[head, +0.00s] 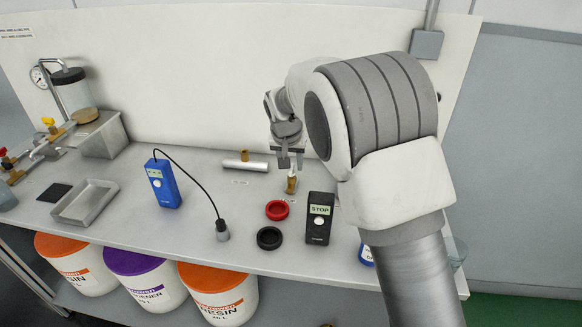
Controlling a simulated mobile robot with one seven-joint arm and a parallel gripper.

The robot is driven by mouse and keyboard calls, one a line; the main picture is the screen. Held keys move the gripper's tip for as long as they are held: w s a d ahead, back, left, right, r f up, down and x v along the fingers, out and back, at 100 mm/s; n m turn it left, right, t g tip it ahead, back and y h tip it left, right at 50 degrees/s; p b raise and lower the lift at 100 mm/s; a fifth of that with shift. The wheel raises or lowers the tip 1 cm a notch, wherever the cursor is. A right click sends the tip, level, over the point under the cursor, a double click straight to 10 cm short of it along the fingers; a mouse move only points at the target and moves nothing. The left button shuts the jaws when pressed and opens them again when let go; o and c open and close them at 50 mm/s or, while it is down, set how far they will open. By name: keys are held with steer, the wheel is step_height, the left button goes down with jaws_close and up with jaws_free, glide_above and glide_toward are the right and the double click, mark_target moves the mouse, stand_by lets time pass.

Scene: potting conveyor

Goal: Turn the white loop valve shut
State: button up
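My gripper (290,163) points down over the back middle of the bench. Its two fingers are apart. Directly below and between the fingertips stands a small brass fitting (291,185) with a pale piece on its top, which may be the white valve handle; the fingers partly cover it. I cannot tell whether they touch it. At the far left, a brass pipe line carries a yellow handle (48,122), a red handle (5,155) and a pale grey-white lever (40,150). Which of the pale handles is the loop valve is not clear.
A silver cylinder (245,166) lies left of my gripper. A blue meter (163,184) with a cabled probe (222,231) and a metal tray (86,202) are further left.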

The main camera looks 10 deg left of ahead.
steer(key=shift+w+f, duration=0.2)
steer(key=shift+f, duration=0.3)
jaws_close()
